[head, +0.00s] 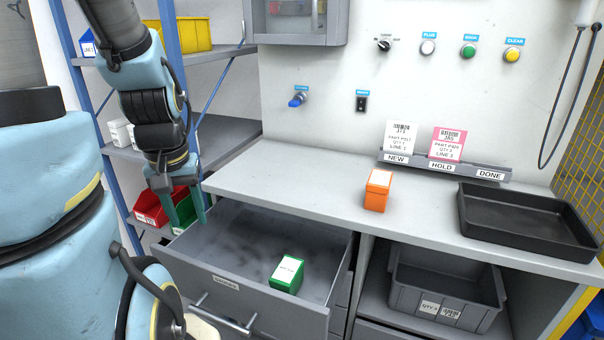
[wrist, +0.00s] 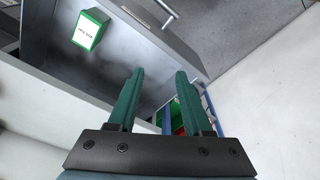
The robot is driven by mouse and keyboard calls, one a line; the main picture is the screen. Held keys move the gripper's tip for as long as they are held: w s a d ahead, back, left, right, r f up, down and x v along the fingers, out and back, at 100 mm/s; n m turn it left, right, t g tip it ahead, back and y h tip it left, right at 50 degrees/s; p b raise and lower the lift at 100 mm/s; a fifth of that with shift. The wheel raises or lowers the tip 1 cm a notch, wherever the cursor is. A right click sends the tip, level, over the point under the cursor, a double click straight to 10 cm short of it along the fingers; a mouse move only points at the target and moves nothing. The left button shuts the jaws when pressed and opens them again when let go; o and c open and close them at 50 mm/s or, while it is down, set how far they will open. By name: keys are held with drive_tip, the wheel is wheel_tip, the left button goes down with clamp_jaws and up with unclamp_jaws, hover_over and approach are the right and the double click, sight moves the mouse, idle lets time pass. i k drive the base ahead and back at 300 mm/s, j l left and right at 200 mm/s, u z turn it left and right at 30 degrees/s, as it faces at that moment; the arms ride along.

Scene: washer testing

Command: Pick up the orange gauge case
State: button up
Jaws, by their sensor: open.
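The orange gauge case (head: 377,190) stands upright on the pale countertop, right of the open drawer, with a white label on its top. It is not in the wrist view. My gripper (head: 186,212) is open and empty, pointing down near the back left corner of the drawer, well left of the orange case. In the wrist view my gripper (wrist: 158,78) shows two green fingers apart with nothing between them. A green case (head: 287,273) with a white label lies in the drawer; it also shows in the wrist view (wrist: 90,29).
The open grey drawer (head: 238,291) juts out below the counter (head: 300,197). A black tray (head: 515,245) sits on the counter at right. A card rail (head: 415,167) stands behind the orange case. A grey bin (head: 402,285) sits on the shelf below. Blue shelving (head: 215,50) stands at left.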

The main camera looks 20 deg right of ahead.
sight(378, 187)
drive_tip(key=k+l+u, duration=0.2)
drive_tip(key=u, duration=0.15)
drive_tip(key=k+l+u, duration=0.2)
drive_tip(key=u, duration=0.2)
drive_tip(key=k+l+u, duration=0.15)
drive_tip(key=u, duration=0.2)
drive_tip(key=k+l+u, duration=0.1)
drive_tip(key=k, duration=0.65)
